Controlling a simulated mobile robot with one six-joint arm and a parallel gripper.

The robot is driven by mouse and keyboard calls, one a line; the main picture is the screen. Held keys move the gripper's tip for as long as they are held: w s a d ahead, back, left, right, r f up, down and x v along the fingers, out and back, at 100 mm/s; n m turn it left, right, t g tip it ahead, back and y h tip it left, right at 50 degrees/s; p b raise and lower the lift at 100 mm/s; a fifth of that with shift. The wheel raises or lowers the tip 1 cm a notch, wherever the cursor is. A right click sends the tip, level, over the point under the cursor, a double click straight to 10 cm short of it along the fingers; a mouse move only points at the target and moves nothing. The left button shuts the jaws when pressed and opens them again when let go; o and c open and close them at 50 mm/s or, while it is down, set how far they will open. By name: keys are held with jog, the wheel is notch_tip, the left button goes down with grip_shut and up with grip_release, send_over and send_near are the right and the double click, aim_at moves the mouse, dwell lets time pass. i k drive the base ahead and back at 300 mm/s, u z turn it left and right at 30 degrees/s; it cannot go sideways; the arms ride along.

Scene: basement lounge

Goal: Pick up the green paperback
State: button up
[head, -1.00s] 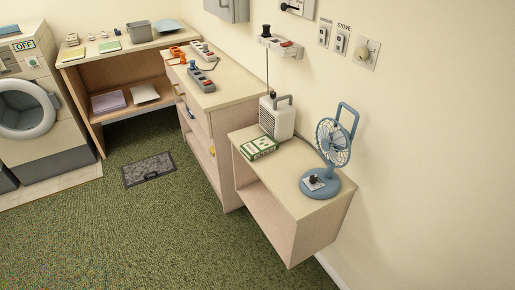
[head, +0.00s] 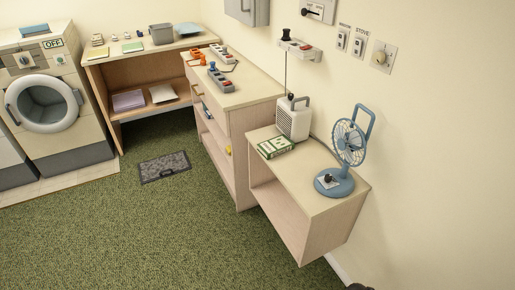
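A smaller flat green item (head: 132,47) lies on the far counter at the back left. My gripper is not in view.
A blue fan (head: 346,150) stands at the cabinet's right end. A taller wooden unit (head: 245,95) adjoins on the left, holding power strips. A washing machine (head: 45,105) is at far left.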

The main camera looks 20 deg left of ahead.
aim_at(274, 147)
jog(key=k, duration=0.2)
jog(key=u, duration=2.6)
jog(key=k, duration=0.65)
jog(key=z, duration=0.2)
jog(key=i, duration=1.55)
jog(key=u, duration=0.1)
